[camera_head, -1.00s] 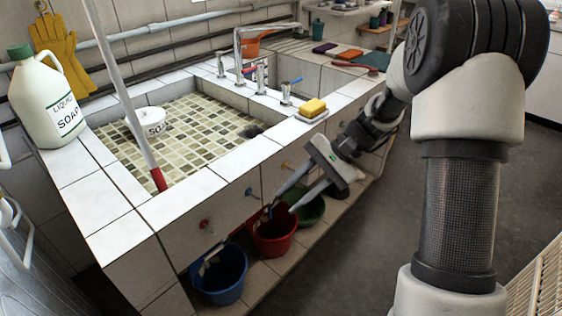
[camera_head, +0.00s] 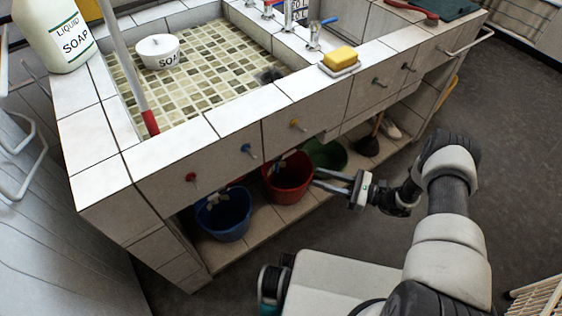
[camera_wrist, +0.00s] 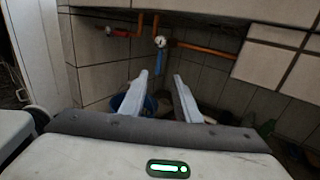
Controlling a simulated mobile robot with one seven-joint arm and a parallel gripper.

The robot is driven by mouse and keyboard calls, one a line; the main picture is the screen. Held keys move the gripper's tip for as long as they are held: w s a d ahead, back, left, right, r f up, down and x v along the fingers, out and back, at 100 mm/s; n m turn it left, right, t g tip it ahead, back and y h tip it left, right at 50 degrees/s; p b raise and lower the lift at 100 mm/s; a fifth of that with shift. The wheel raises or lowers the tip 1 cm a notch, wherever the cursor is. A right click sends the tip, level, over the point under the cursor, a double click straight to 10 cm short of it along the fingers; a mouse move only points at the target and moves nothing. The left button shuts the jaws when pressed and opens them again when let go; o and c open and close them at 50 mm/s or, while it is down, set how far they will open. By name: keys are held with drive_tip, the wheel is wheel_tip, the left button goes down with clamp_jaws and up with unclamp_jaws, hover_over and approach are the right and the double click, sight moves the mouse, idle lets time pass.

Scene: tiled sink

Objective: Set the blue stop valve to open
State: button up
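In the wrist view, the blue stop valve shows as a blue lever (camera_wrist: 158,64) hanging straight down from a round pale fitting (camera_wrist: 161,41) on a copper pipe under the sink. My gripper (camera_wrist: 160,75) is open and empty. The lever appears between its two fingertips, apparently beyond them; contact cannot be told. In the head view, my gripper (camera_head: 316,178) is low beside the red bucket, pointing left under the counter. The pipework is mostly hidden there by the counter front.
A red-handled valve (camera_wrist: 119,33) sits left of the blue one. A blue bucket (camera_head: 223,214) and a red bucket (camera_head: 287,181) stand on the low shelf, with a green bucket (camera_head: 326,154) behind. The tiled counter front (camera_head: 215,165) overhangs them. The floor to the right is clear.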

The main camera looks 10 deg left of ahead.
sight(277, 172)
drive_tip(key=a, duration=0.5)
drive_tip(key=w+a+b, duration=0.1)
drive_tip(key=a, duration=1)
drive_tip(key=shift+w+b, duration=0.3)
drive_tip(key=shift+w, duration=0.1)
clamp_jaws()
